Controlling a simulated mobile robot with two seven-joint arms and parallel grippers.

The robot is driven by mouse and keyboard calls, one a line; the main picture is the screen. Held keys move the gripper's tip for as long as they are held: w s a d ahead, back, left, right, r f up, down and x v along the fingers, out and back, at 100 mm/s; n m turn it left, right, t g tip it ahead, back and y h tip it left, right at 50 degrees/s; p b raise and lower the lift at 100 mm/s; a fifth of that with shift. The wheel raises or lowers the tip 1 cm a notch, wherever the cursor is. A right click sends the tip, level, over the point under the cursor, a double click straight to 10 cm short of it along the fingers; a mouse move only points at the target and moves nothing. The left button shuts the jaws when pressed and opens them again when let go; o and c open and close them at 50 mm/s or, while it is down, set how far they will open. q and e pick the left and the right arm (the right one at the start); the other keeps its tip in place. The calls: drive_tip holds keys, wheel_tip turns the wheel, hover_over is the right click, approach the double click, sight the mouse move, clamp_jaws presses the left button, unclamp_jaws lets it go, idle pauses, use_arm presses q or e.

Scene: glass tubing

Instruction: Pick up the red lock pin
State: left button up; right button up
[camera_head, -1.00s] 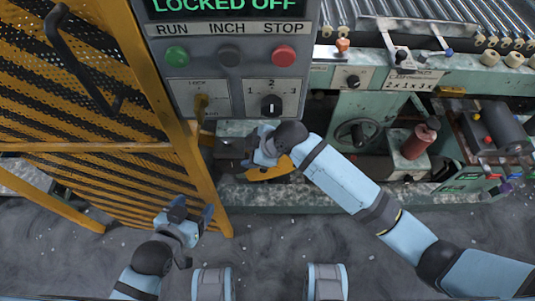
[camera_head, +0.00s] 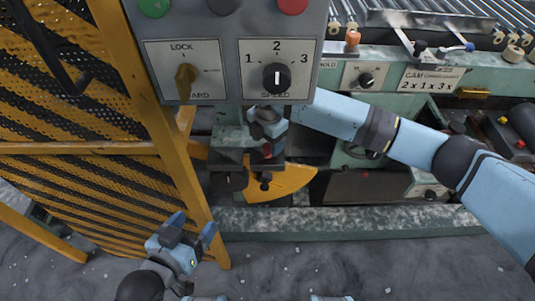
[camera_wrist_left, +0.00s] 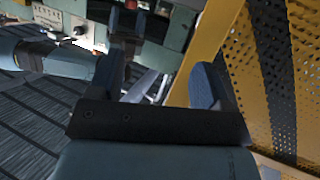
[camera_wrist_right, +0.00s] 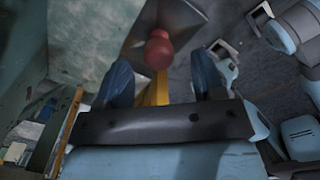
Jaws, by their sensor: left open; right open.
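The red lock pin shows its round red knob (camera_wrist_right: 159,50) in the right wrist view, in front of a grey metal plate. The knob lies just beyond and between the two blue fingers of my right gripper (camera_wrist_right: 161,80), which is open and not closed on it. In the head view a small red patch of the pin (camera_head: 267,151) shows below the control box, mostly hidden by my right gripper (camera_head: 267,128). My left gripper (camera_head: 191,231) is open and empty at the lower left, beside the yellow guard frame, well away from the pin.
The control box (camera_head: 220,88) with lock and speed knobs hangs just above my right gripper. A yellow curved plate (camera_head: 285,184) lies below it. The yellow mesh guard (camera_head: 75,195) stands at left. The machine's green base rail (camera_head: 370,220) runs along the floor.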

sight(267, 146)
wheel_tip(267, 146, down, 4)
drive_tip(key=shift+f+b, duration=0.1)
drive_tip(key=shift+b, duration=0.5)
drive_tip(key=c, duration=1)
use_arm(q)
drive_tip(key=r, duration=0.1)
drive_tip(key=w+d+r+t+h, duration=0.1)
drive_tip(key=shift+d+r+t, duration=0.2)
drive_tip(key=shift+r+t, duration=0.1)
drive_tip(key=shift+r, duration=0.1)
